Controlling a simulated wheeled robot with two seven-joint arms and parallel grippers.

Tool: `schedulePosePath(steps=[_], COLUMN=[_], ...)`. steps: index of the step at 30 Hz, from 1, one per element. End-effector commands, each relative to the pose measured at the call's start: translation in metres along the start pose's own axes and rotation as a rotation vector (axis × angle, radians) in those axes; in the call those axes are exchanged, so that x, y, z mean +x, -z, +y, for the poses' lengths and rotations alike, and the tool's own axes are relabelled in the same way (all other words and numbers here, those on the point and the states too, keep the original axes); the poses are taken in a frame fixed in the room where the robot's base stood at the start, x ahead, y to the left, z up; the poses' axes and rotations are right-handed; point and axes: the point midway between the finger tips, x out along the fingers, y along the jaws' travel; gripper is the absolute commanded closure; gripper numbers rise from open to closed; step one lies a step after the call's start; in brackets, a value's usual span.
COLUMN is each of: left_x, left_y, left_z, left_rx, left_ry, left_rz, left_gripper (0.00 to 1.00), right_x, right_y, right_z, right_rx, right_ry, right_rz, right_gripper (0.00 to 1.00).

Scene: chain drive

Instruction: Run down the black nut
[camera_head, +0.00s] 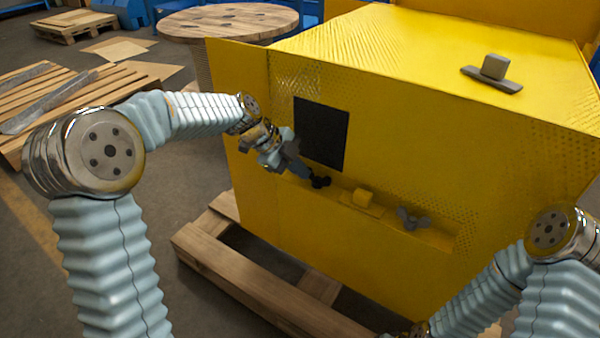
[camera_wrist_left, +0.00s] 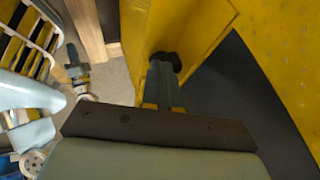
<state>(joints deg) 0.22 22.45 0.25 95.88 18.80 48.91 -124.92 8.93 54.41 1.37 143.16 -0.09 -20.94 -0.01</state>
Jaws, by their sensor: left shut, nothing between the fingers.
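The black nut (camera_head: 320,182) is a small lobed knob on the front of the yellow housing, at the left end of a shallow recess below the black panel. My left gripper (camera_head: 304,173) is shut, with its fingertips close against the nut. In the left wrist view the shut fingers (camera_wrist_left: 163,88) end at the black nut (camera_wrist_left: 170,60), which they partly hide. Nothing shows between the fingers, and I cannot tell whether the tips touch the nut. My right arm is at the lower right of the head view; its fingers cannot be made out.
A grey three-lobed nut (camera_head: 412,220) and a yellow block (camera_head: 362,198) sit to the right along the recess. The black panel (camera_head: 322,132) is above. A grey handle piece (camera_head: 494,68) lies on the housing's top. A wooden pallet (camera_head: 245,270) is underneath.

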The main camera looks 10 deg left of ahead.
Motion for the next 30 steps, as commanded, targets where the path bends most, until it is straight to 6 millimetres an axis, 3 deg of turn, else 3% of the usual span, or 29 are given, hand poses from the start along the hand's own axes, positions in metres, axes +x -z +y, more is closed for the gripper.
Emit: schedulePosePath(steps=[14, 30], left_x=[0.003, 0.003], left_y=[-0.008, -0.009], left_z=[-0.009, -0.014], left_rx=[0.2, 0.196], left_ry=[-0.106, -0.104], left_rz=[0.107, 0.104], left_gripper=[1.0, 1.0], right_x=[0.017, 0.021], right_y=[0.004, 0.005], right_z=[0.013, 0.017], right_rx=[0.008, 0.011], right_ry=[-0.009, -0.012], right_rz=[0.01, 0.013], right_gripper=[1.0, 1.0])
